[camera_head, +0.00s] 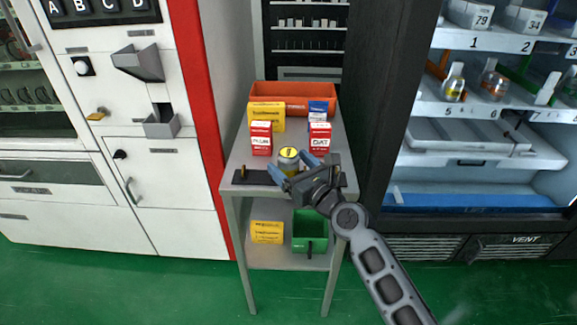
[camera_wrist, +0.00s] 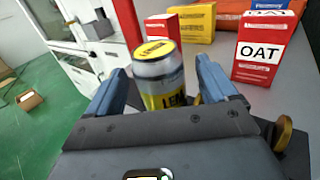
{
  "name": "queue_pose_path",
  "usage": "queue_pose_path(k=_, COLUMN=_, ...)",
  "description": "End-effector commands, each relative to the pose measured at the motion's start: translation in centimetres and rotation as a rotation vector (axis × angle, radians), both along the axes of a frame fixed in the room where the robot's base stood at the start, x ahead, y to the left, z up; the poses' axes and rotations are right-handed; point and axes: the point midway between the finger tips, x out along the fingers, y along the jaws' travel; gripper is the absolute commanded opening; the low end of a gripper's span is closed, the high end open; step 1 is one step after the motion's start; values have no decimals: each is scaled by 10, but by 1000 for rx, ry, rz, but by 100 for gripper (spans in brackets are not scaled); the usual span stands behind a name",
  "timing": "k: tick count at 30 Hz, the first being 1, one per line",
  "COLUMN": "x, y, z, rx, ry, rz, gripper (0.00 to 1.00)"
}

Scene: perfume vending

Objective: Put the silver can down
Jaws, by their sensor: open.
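The silver can (camera_head: 288,158), with a yellow label and yellow top, stands upright on the top shelf of a grey metal cart (camera_head: 233,166). In the wrist view the can (camera_wrist: 160,75) is between the two blue fingers of my gripper (camera_wrist: 168,90). My gripper (camera_head: 293,170) also shows in the head view, at the front of the cart top. The fingers are open, one on each side of the can, with a visible gap at least on the right. The can's lower part is hidden by my gripper.
Behind the can stand a red box (camera_head: 261,138), a red OAT box (camera_head: 320,138), a yellow box (camera_head: 266,116) and an orange bin (camera_head: 300,95). A dark mat (camera_head: 250,178) lies at the front left. The lower shelf holds a yellow box (camera_head: 267,232) and a green bin (camera_head: 310,231).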

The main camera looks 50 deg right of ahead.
Motion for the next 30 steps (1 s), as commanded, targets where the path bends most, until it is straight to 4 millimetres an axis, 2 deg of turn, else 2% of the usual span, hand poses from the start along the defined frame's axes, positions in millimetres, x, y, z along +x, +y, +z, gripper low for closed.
queue_pose_path(k=3, x=18, y=-5, z=-2, rx=-2, ry=-2, rz=1, gripper=86)
queue_pose_path(k=6, x=28, y=-8, z=-2, rx=-2, ry=0, rz=0, gripper=86)
queue_pose_path(k=15, x=31, y=-9, z=-2, rx=-3, ry=1, rz=0, gripper=86)
queue_pose_path(k=30, x=31, y=-9, z=-2, rx=-3, ry=1, rz=0, gripper=38)
